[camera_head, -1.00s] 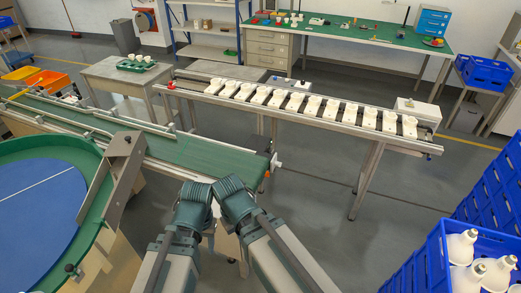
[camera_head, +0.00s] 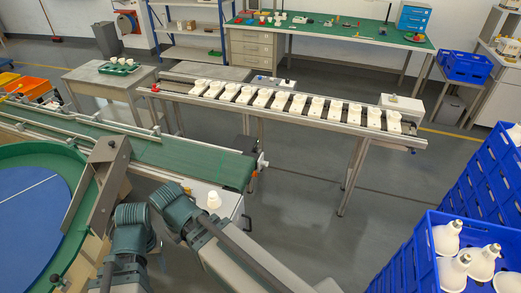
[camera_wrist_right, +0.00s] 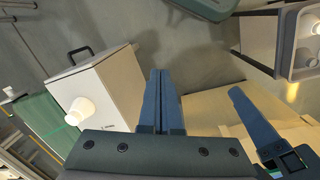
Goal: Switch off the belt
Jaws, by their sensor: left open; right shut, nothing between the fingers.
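The green belt (camera_head: 190,158) runs from the left and ends near the middle of the head view. Its edge also shows in the right wrist view (camera_wrist_right: 42,118). I cannot make out a belt switch. A white box (camera_head: 228,203) stands by the belt's end with a white bulb (camera_head: 213,199) on it. The box (camera_wrist_right: 115,92) and bulb (camera_wrist_right: 82,108) also show in the right wrist view. My right gripper (camera_wrist_right: 160,78) is shut and empty, right of the box there. A finger that looks like my left gripper's (camera_wrist_right: 250,118) stands further right. In the head view my arms hide most of both grippers.
A rack of white bulbs (camera_head: 290,104) stands beyond the belt, with a red knob (camera_head: 154,87) at its left end. Blue crates (camera_head: 405,262) with bulbs are at the right. A blue round table (camera_head: 30,215) is at the left. Floor is clear right of the belt's end.

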